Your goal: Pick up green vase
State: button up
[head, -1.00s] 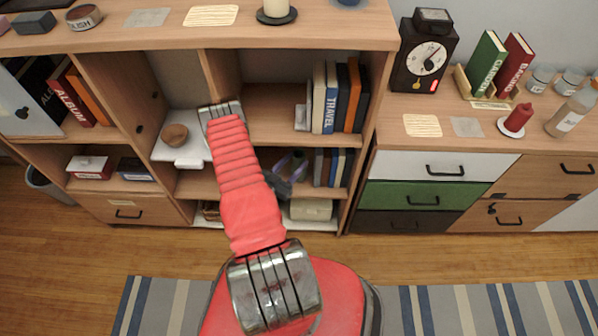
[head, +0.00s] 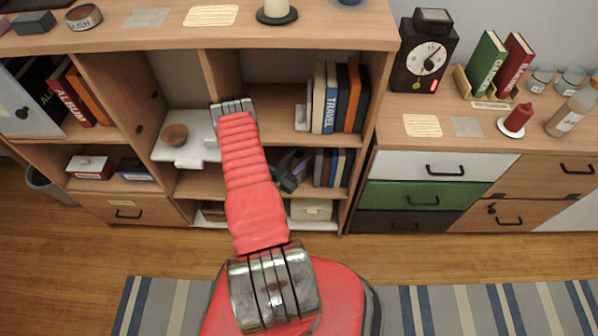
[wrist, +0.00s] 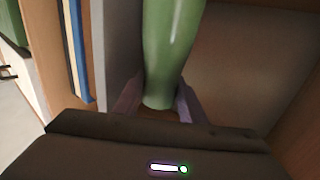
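The green vase (wrist: 172,45) shows large in the wrist view, where the picture appears upside down. Its narrower end points toward my gripper (wrist: 158,98), and its other end is cut off by the frame's top edge. My gripper's purple fingers stand apart, one on each side of the narrower end. Whether they touch it is not clear. In the head view my gripper (head: 293,165) is at the front of the bookcase's lower middle compartment. I cannot make out the vase there; my arm hides part of that compartment.
Upright books (head: 334,168) stand just right of my gripper. A shelf board is above it, with more books (head: 338,95). A cream box (head: 311,209) is below. A white board with a brown bowl (head: 175,134) is left of my arm.

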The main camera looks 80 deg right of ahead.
grip_shut()
dwell(0.4)
dwell(0.4)
notch_tip(320, 180, up, 10)
dwell(0.7)
dwell(0.5)
